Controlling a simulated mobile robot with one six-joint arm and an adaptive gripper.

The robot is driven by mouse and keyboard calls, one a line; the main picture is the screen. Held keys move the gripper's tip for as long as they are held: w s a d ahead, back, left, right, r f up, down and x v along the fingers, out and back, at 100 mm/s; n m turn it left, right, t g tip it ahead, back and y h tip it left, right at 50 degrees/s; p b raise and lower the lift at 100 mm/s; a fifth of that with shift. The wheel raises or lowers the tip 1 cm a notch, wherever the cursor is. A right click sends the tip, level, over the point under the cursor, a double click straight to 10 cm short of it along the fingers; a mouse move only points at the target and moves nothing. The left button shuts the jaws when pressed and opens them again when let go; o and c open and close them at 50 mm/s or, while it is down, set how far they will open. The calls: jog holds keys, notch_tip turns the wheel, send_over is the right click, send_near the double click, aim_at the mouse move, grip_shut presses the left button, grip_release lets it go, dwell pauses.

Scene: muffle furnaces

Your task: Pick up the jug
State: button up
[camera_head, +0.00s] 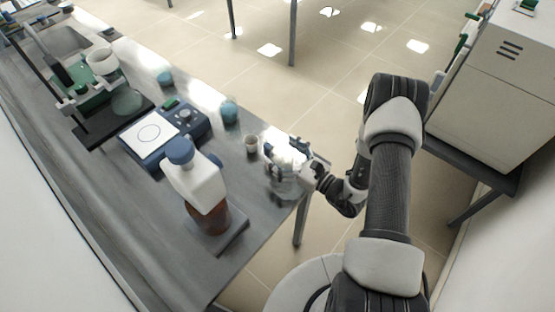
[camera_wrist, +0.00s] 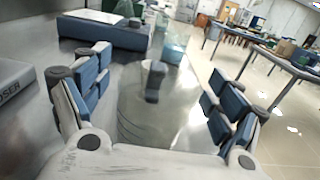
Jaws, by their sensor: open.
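A clear glass vessel, which looks like the jug (camera_head: 284,186), stands near the right edge of the grey bench. In the wrist view the jug (camera_wrist: 150,118) is between the two blue-padded fingers of my gripper (camera_wrist: 158,95). The fingers are spread, one on each side of it, with visible gaps. In the head view my gripper (camera_head: 282,158) reaches in from the right and covers part of the jug. The glass is so clear that its outline is hard to follow.
A blue hotplate device (camera_head: 165,133), a white dispenser on a brown bottle (camera_head: 207,219) and blue-tinted beakers (camera_head: 229,111) stand farther left on the bench (camera_head: 110,225). Tiled floor lies beyond the edge.

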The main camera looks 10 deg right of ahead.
jog(key=shift+x, duration=0.85)
jog(key=c, duration=1.3)
jog(key=shift+r, duration=0.1)
notch_tip(320, 180, up, 20)
jog(key=p, duration=0.5)
jog(key=shift+c, duration=0.2)
